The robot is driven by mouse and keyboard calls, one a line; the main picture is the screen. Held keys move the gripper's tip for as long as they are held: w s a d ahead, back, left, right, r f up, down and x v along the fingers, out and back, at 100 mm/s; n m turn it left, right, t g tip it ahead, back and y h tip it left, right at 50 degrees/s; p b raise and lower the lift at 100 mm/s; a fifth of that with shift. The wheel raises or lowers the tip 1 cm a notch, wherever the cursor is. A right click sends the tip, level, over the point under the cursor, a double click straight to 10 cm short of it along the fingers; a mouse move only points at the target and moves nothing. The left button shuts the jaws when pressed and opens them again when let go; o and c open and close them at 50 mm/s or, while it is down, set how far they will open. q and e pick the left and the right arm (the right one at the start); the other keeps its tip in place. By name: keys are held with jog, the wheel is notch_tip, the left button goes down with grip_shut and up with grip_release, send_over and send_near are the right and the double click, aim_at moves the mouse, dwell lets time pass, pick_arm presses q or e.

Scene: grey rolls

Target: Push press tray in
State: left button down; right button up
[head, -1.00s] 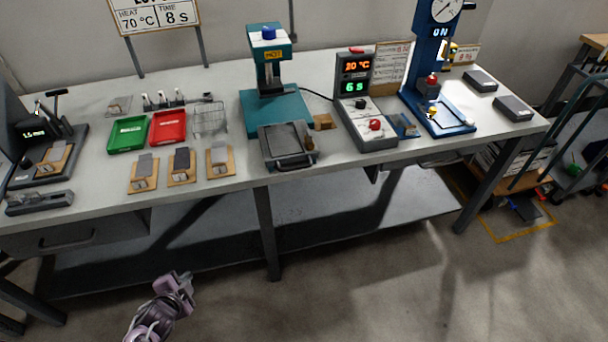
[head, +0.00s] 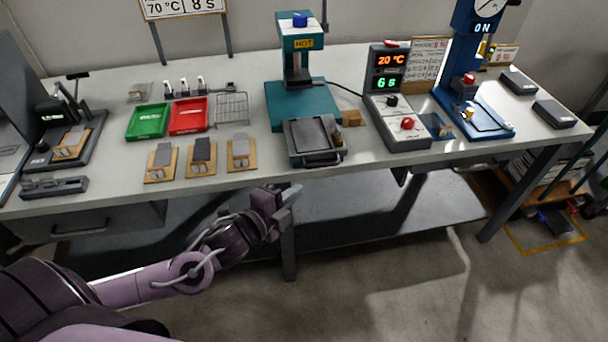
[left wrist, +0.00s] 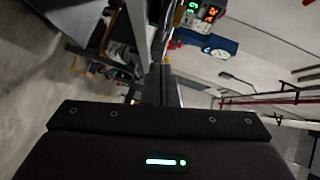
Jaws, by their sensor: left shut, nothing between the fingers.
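The press tray (head: 315,141) is a dark grey tray with a front handle. It sits pulled out in front of the teal press (head: 302,100), over the table's front part. The press carries a lit HOT label. My left gripper (head: 288,194) is shut and empty, just below and in front of the table edge, to the lower left of the tray and apart from it. In the left wrist view the shut fingers (left wrist: 163,83) show small and dark. My right gripper is in neither view.
A control box (head: 397,110) reading 20 °C and 6 s stands right of the tray. Several wooden boards with grey pieces (head: 201,160) lie left of it. Green (head: 148,121) and red (head: 189,116) trays are behind these. A blue gauge press (head: 474,105) stands at the right.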

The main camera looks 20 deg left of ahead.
aim_at(303, 160)
pick_arm(q)
jog(key=w, duration=0.2)
jog(key=w+f, duration=0.1)
jog(key=w, duration=0.4)
jog(key=shift+w+a+f+p, duration=0.15)
jog(key=shift+a+f+p, duration=0.05)
jog(key=shift+f+p, duration=0.15)
jog(key=shift+w+a+f, duration=0.15)
jog(key=shift+w+a, duration=0.05)
jog(key=shift+w, duration=0.05)
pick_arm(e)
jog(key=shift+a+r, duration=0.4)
pick_arm(q)
jog(key=w+a, duration=0.1)
jog(key=w+a+b, duration=0.1)
jog(key=w, duration=0.1)
jog(key=shift+w+a, duration=0.3)
jog(key=shift+w, duration=0.15)
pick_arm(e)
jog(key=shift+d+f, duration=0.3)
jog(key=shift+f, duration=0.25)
pick_arm(q)
jog(key=shift+s, duration=0.15)
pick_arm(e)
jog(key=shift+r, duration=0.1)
